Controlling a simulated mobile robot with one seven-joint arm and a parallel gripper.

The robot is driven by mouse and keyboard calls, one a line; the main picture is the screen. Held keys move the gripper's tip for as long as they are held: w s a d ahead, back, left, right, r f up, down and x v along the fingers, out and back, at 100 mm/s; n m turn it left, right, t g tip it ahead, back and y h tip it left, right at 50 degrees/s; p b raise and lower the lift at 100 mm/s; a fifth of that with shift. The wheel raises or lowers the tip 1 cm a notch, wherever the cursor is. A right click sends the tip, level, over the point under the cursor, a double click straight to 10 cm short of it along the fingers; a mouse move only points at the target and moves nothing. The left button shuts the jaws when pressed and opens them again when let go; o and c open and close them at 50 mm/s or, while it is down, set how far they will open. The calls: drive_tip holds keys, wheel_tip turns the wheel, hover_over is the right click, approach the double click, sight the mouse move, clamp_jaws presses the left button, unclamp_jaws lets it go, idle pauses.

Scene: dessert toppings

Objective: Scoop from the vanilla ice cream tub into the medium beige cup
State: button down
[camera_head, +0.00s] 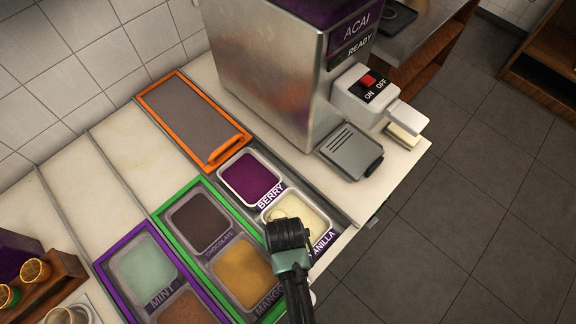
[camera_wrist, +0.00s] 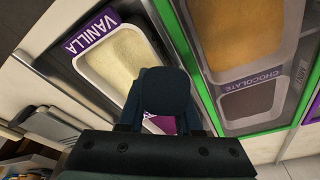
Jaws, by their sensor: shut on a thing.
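The vanilla ice cream tub (camera_head: 306,209) sits in the counter behind the VANILLA label, filled with pale cream ice cream. It also shows in the wrist view (camera_wrist: 115,58). My gripper (camera_head: 287,236) is over the near side of this tub, shut on what seems to be a scoop, which it mostly hides. In the wrist view the dark rounded front of my gripper (camera_wrist: 165,88) covers part of the tub. A pale cup (camera_head: 60,314) is partly in view at the bottom left; I cannot tell whether it is the medium beige cup.
The berry tub (camera_head: 250,178) adjoins the vanilla. Chocolate (camera_head: 200,221), mango (camera_head: 243,268) and mint (camera_head: 142,266) tubs lie left and nearer. The tall acai machine (camera_head: 270,75) stands behind. A wooden rack (camera_head: 50,283) stands at lower left. Pale counter stretches at left.

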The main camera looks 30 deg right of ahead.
drive_tip(key=shift+s+a+f+t+b, duration=0.2)
drive_tip(key=shift+s+f+t+b, duration=0.1)
drive_tip(key=shift+s+t, duration=0.45)
drive_tip(key=shift+r+t+h+p, duration=0.25)
drive_tip(key=shift+r+h+p, duration=0.05)
drive_tip(key=shift+r, duration=0.25)
drive_tip(key=r+p, duration=0.1)
drive_tip(key=p, duration=0.1)
drive_tip(key=s+r+p, duration=0.1)
drive_tip(key=r+p, duration=0.3)
drive_tip(key=shift+s+d+r, duration=0.15)
drive_tip(key=shift+d+r, duration=0.05)
drive_tip(key=shift+d, duration=0.1)
drive_tip(key=shift+d+p+v, duration=0.2)
drive_tip(key=shift+p+v, duration=0.8)
drive_tip(key=shift+p, duration=0.1)
drive_tip(key=shift+d+p+v, duration=0.2)
drive_tip(key=shift+p+v, duration=0.75)
drive_tip(key=shift+p, duration=0.1)
drive_tip(key=shift+r, duration=0.1)
